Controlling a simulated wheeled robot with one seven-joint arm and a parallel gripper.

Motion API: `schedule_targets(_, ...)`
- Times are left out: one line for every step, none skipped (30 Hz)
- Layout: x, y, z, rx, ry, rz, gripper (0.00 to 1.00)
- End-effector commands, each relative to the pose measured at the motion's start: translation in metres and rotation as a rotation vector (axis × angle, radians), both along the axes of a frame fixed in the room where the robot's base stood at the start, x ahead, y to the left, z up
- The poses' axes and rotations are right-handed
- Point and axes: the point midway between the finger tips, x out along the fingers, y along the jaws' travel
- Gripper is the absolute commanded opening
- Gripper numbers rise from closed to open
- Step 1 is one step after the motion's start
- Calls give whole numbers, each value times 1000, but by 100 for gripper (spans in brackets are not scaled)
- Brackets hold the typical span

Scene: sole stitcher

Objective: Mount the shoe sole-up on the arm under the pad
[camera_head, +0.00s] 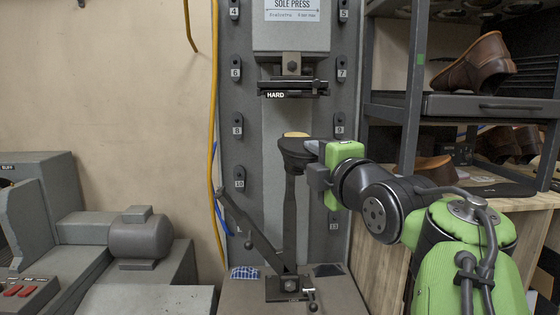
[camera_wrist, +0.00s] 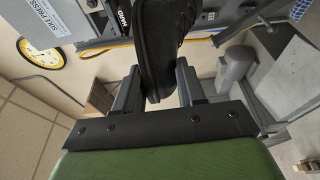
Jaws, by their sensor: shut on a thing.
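The dark shoe (camera_wrist: 163,45) is between my gripper's fingers in the wrist view, its narrow end towards the palm. My gripper (camera_head: 317,165) is shut on it, right of the press post in the head view. There a dark form (camera_head: 294,150) with a tan patch on top appears at the upper end of the arm (camera_head: 290,215). I cannot tell where shoe and arm meet, or whether they touch. The pad (camera_head: 292,89), marked HARD, hangs above with a clear gap. The sole's facing is unclear.
A slanted lever (camera_head: 250,230) rises left of the post from the base block (camera_head: 287,288). A rack (camera_head: 490,105) with a brown shoe (camera_head: 475,65) stands right. A grey motor machine (camera_head: 140,237) is left. A yellow hose (camera_head: 212,150) runs beside the press column.

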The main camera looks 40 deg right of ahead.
Motion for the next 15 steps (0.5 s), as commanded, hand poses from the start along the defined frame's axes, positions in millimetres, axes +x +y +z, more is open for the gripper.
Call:
schedule_targets(5, -4, 3, 0, 0, 1, 0)
schedule_targets(9, -5, 3, 1, 0, 2, 0)
schedule_targets(12, -8, 3, 0, -1, 2, 0)
schedule_targets(15, -10, 3, 0, 0, 1, 0)
schedule_targets(18, -12, 3, 0, 1, 1, 0)
schedule_targets(22, -15, 3, 0, 0, 1, 0)
schedule_targets(25, -17, 3, 0, -1, 1, 0)
schedule_targets(28, -18, 3, 0, 0, 2, 0)
schedule_targets(31, -21, 3, 0, 0, 2, 0)
schedule_targets(34, -23, 4, 0, -1, 2, 0)
schedule_targets(37, -25, 3, 0, -1, 2, 0)
schedule_targets(40, -27, 3, 0, 0, 1, 0)
schedule_targets(43, -29, 4, -1, 0, 0, 0)
schedule_targets(46, -31, 4, -1, 0, 1, 0)
schedule_targets(50, -34, 4, -1, -1, 2, 0)
